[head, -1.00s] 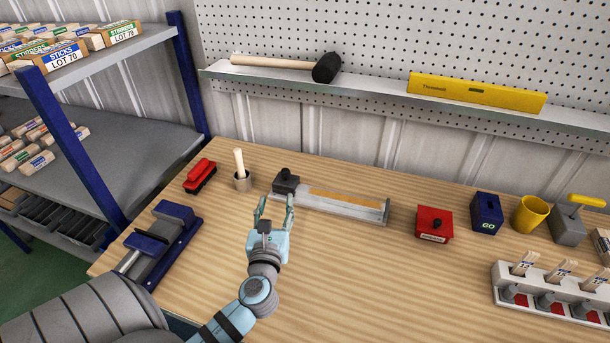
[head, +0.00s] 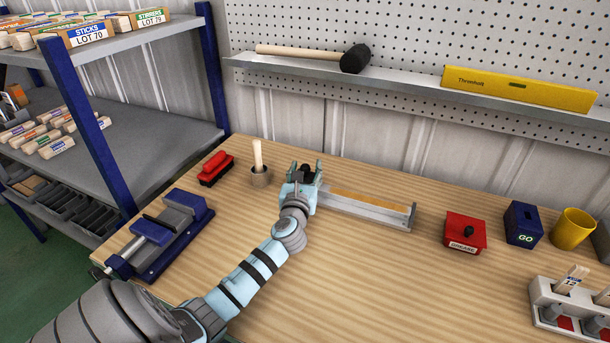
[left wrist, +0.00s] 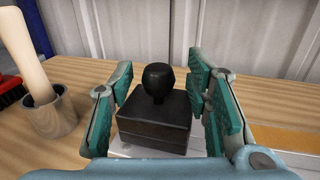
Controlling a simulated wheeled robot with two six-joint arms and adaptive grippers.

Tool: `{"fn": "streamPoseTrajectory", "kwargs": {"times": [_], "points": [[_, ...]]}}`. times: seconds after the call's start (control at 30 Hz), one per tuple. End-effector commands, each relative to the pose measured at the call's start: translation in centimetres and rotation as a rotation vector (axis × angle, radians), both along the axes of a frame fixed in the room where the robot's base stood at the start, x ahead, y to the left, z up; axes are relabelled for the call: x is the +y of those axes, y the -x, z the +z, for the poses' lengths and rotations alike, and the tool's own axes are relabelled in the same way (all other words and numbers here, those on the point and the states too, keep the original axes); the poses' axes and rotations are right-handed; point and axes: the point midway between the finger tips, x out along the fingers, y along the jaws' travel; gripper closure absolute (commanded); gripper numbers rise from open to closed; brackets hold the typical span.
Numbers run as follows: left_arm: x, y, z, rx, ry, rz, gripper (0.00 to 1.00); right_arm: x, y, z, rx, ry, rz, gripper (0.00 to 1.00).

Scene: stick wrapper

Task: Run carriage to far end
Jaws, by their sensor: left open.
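The carriage is a dark block with a round black knob. It sits at the left end of a pale rail (head: 372,213) with an orange strip. In the left wrist view the carriage (left wrist: 153,120) stands upright between my fingers. My left gripper (head: 305,170) is open around the carriage, with one green-padded finger on each side; it also fills the left wrist view (left wrist: 163,105). A gap shows by the fingers, and I cannot tell if either touches the block. In the head view the gripper hides most of the carriage. My right gripper is not in view.
A cup with a wooden handle (head: 259,172) and a red brush (head: 215,168) stand left of the rail. A blue vise (head: 165,232) is at the front left. A red grease box (head: 465,233) is beyond the rail's right end. The table in front of the rail is clear.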

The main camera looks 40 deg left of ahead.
Motion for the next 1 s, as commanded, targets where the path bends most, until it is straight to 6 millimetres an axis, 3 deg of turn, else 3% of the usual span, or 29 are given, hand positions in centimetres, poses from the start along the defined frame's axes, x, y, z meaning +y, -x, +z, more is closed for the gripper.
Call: {"fn": "streamPoseTrajectory", "kwargs": {"times": [0.33, 0.6, 1.0], "points": [[0.50, -0.39, 0.12, 0.001, -0.001, 0.003, 0.56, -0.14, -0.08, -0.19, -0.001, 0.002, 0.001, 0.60], [0.48, -0.38, 0.10, 0.001, -0.001, 0.002, 0.99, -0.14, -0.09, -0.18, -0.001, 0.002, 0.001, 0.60], [0.35, -0.12, 0.12, 0.000, 0.001, 0.011, 1.00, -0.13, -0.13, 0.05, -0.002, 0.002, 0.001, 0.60]]}}
